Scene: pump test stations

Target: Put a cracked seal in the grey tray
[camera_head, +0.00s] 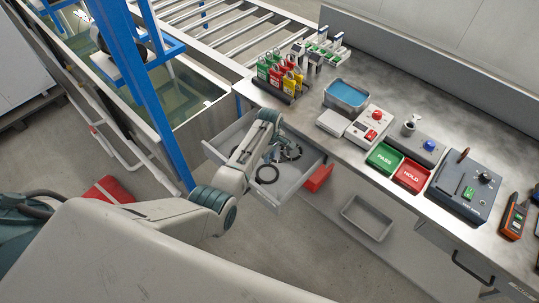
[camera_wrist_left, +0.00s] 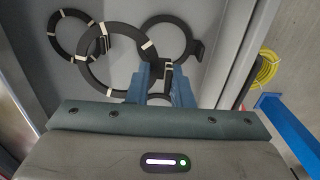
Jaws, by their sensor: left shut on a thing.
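An open grey drawer (camera_head: 213,148) under the bench holds several black ring seals, one plainly visible (camera_head: 267,174). My left gripper (camera_head: 273,150) reaches down into it from above. In the left wrist view, its blue fingers (camera_wrist_left: 160,72) are shut on a black seal (camera_wrist_left: 172,22) with pale bands, where rings overlap; exactly which ring edge is between them is hard to tell. Another large ring (camera_wrist_left: 86,72) with white marks lies beside the fingers. I cannot make out any cracks. An empty grey tray (camera_head: 372,208) sits low below the bench. My right gripper is not in view.
The bench above carries a blue-lined tray (camera_head: 347,96), a green PASS tray (camera_head: 384,158), a red HOLD tray (camera_head: 411,176), and a tester (camera_head: 464,188). A red bin (camera_head: 318,178) is beside the drawer. A blue post (camera_head: 150,95) stands left of my arm.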

